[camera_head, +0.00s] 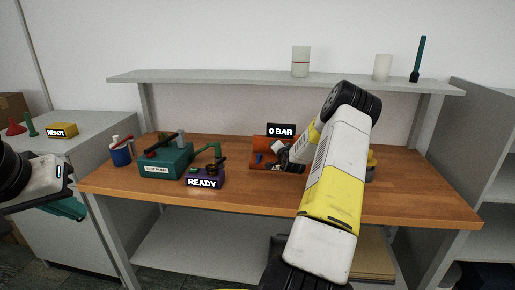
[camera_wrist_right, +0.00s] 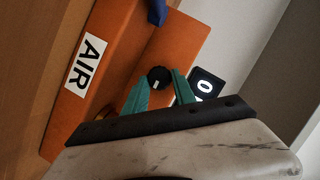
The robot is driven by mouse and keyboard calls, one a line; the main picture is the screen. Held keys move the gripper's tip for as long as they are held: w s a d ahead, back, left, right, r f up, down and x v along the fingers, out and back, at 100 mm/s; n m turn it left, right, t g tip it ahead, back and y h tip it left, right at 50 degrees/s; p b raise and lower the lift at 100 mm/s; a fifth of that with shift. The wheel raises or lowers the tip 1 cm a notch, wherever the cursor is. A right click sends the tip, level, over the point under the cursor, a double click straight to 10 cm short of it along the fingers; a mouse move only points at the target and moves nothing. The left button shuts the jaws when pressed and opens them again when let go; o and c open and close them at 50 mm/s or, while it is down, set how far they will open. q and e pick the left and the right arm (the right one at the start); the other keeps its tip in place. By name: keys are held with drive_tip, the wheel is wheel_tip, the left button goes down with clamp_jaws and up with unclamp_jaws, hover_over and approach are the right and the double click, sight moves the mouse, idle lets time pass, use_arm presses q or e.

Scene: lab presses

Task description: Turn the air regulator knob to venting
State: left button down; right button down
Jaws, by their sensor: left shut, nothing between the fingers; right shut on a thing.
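The orange air regulator (camera_head: 262,143) stands on the wooden bench, largely hidden behind my right arm; it also shows in the right wrist view (camera_wrist_right: 125,60) with a white AIR label (camera_wrist_right: 86,63). Its round black knob (camera_wrist_right: 160,72) has a white mark. My right gripper (camera_wrist_right: 160,82) has its green fingers on both sides of the knob and is shut on it. A black display (camera_head: 281,131) above the regulator reads 0 BAR. My left gripper (camera_head: 66,208) is shut and empty at the far left, away from the bench.
A green device (camera_head: 165,162) and a dark box with a READY display (camera_head: 204,182) stand left on the bench (camera_head: 250,205). A blue cup (camera_head: 121,157) is at its left end. A shelf (camera_head: 220,77) runs above. The front middle of the bench is clear.

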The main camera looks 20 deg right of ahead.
idle(0.4)
drive_tip(key=c, duration=1)
unclamp_jaws()
drive_tip(key=shift+s, duration=0.1)
drive_tip(key=v, duration=0.7)
drive_tip(key=shift+s, duration=0.3)
drive_tip(key=shift+a+r, duration=0.1)
